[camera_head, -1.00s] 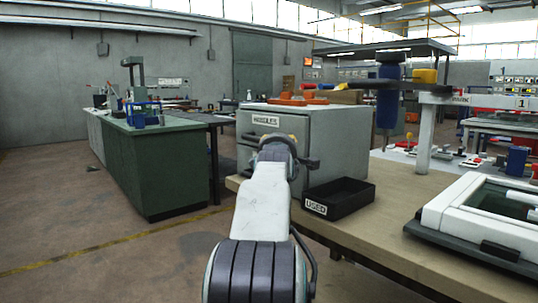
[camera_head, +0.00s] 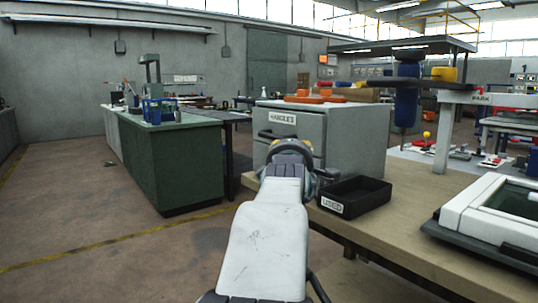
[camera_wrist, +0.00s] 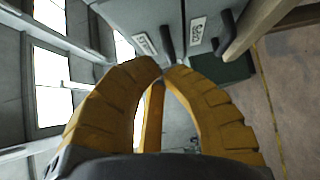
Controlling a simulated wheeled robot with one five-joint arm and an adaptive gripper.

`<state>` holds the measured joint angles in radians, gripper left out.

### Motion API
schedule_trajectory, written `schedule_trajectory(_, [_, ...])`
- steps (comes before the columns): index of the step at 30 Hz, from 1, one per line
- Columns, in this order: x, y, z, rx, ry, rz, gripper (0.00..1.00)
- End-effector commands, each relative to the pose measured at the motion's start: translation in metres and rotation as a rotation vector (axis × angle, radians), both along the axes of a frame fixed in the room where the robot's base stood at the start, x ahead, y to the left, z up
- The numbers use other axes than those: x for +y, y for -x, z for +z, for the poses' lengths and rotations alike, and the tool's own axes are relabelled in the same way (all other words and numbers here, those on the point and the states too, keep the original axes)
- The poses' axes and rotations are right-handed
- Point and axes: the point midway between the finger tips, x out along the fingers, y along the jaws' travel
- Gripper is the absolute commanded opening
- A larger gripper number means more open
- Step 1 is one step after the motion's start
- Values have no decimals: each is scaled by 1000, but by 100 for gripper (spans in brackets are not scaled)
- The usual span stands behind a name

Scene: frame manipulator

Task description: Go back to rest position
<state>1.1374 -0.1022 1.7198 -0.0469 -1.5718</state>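My arm stretches forward from the bottom middle of the head view, its far end in front of the grey cabinet labelled "HANDLES" (camera_head: 345,140). My gripper is mostly hidden behind the arm's end there. Beyond the tips are grey drawer fronts with white labels and dark handles, apart from the fingers as far as I can tell.
A black "USED" bin (camera_head: 355,196) sits on the wooden workbench (camera_head: 410,225), right of my arm. A white framed unit (camera_head: 480,210) lies farther right. A green cabinet bench (camera_head: 170,165) stands left. The floor (camera_head: 110,255) at front left is open.

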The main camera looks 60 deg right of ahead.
Motion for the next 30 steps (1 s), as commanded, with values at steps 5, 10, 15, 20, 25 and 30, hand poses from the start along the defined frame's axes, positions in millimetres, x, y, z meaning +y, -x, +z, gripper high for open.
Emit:
schedule_trajectory(5, [3, 1, 0, 0, 1, 0, 0])
schedule_trajectory(10, [3, 1, 0, 0, 1, 0, 0])
schedule_trajectory(15, [9, -5, 4, -11, -21, 16, 0])
schedule_trajectory(20, [35, -32, 10, -59, -135, 85, 0])
schedule_trajectory(25, [91, -72, 12, -128, -360, 190, 0])
schedule_trajectory(30, [159, -99, 9, -170, -613, 261, 0])
